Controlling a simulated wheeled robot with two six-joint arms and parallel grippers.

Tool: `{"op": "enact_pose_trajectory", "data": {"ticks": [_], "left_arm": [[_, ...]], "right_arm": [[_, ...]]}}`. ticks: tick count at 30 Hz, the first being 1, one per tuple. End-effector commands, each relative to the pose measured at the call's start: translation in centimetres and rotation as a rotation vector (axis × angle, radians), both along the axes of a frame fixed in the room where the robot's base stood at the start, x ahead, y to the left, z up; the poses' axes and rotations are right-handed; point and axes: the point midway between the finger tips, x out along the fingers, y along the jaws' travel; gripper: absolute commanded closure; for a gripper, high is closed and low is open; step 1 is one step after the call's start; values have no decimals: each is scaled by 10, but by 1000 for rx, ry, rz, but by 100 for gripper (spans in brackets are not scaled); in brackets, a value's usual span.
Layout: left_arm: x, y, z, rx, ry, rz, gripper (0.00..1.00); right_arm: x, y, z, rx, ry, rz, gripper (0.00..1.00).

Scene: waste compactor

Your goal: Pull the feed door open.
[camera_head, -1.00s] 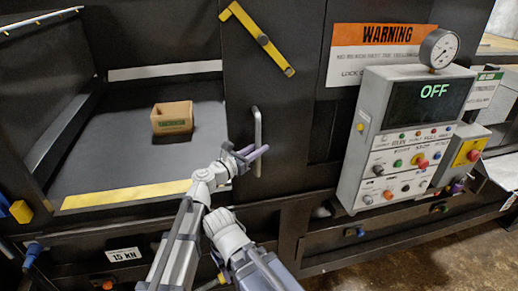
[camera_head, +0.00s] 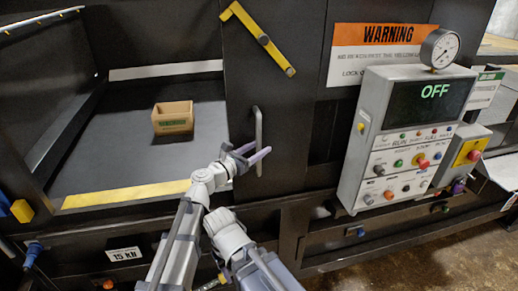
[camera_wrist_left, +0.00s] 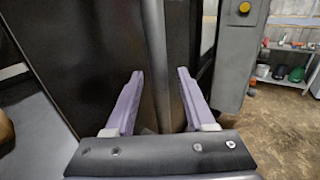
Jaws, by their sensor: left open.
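The feed door (camera_head: 280,95) is a dark upright panel to the right of the open feed bay. Its handle (camera_head: 258,125) is a vertical grey bar, which also shows in the left wrist view (camera_wrist_left: 155,65). My left gripper (camera_head: 250,157) is at the lower part of the handle. In the left wrist view my left gripper (camera_wrist_left: 160,105) is open, and the bar shows between its two purple fingers. I cannot tell whether either finger touches it. My right gripper is not in view.
A cardboard box (camera_head: 173,118) sits inside the feed bay, behind a yellow-striped sill (camera_head: 125,194). A yellow latch bar (camera_head: 257,38) is on the panel above the handle. A grey control box (camera_head: 405,140) reading OFF juts out at the right.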

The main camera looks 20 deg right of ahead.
Motion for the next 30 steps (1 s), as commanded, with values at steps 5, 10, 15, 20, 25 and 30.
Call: {"op": "enact_pose_trajectory", "data": {"ticks": [5,10,15,20,25,30], "left_arm": [[-14,20,0,0,0,3,45],[-29,44,0,0,0,3,45],[-38,60,0,0,0,2,45],[-38,62,0,0,0,0,45],[-39,62,-1,8,-6,-2,45],[-56,75,-27,241,-169,-57,45]], "right_arm": [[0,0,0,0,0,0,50],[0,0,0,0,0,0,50],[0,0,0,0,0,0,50],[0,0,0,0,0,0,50],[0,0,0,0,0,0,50],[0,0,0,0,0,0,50]]}}
